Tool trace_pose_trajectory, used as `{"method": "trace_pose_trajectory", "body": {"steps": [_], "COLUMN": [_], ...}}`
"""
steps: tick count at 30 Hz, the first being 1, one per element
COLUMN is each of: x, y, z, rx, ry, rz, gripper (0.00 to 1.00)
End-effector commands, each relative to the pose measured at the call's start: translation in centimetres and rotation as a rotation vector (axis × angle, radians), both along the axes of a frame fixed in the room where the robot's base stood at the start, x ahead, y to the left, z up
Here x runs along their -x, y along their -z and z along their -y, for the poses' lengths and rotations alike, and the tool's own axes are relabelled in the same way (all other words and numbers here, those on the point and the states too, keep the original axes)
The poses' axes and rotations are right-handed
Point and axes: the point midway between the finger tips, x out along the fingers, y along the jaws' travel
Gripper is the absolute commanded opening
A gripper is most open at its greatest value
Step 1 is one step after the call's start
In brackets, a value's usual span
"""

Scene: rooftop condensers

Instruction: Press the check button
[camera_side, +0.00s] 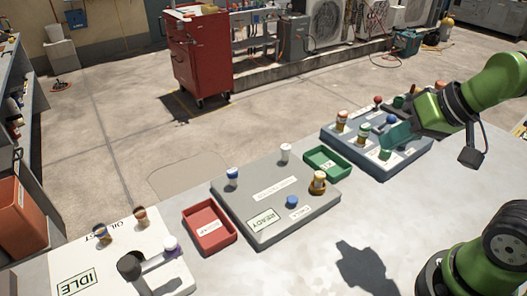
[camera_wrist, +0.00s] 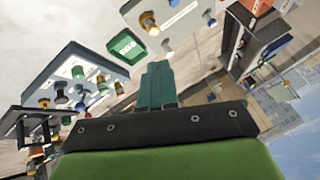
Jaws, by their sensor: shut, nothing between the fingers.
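My gripper (camera_side: 386,146) is green and shut, with nothing between its fingers. In the side view its tips are low over the right blue-grey panel (camera_side: 412,156). The wrist view shows the closed fingers (camera_wrist: 157,82) side by side. That panel carries several coloured knobs or buttons, among them one with a white and brown body (camera_side: 341,121) and one with a green top (camera_side: 364,131). Part of the panel is hidden behind my gripper, and I cannot tell whether the tips touch anything.
A grey panel (camera_side: 262,205) marked READY stands mid-bench, with a green tray (camera_side: 327,162) and a red tray (camera_side: 209,226) beside it. A white panel (camera_side: 90,265) marked IDLE lies at left. A red tool cabinet (camera_side: 200,55) stands on the floor behind.

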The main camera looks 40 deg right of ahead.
Motion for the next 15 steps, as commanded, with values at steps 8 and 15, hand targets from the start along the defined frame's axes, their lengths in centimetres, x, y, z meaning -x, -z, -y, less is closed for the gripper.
{"method": "trace_pose_trajectory", "body": {"steps": [8,15], "x": [-2.1,-5.8], "y": [3.3,6.8], "z": [-0.7,-3.6], "rx": [-0.07,-0.307], "ry": [0.035,0.146], "rz": [-0.179,-0.406], "gripper": [0.0,0.0]}}
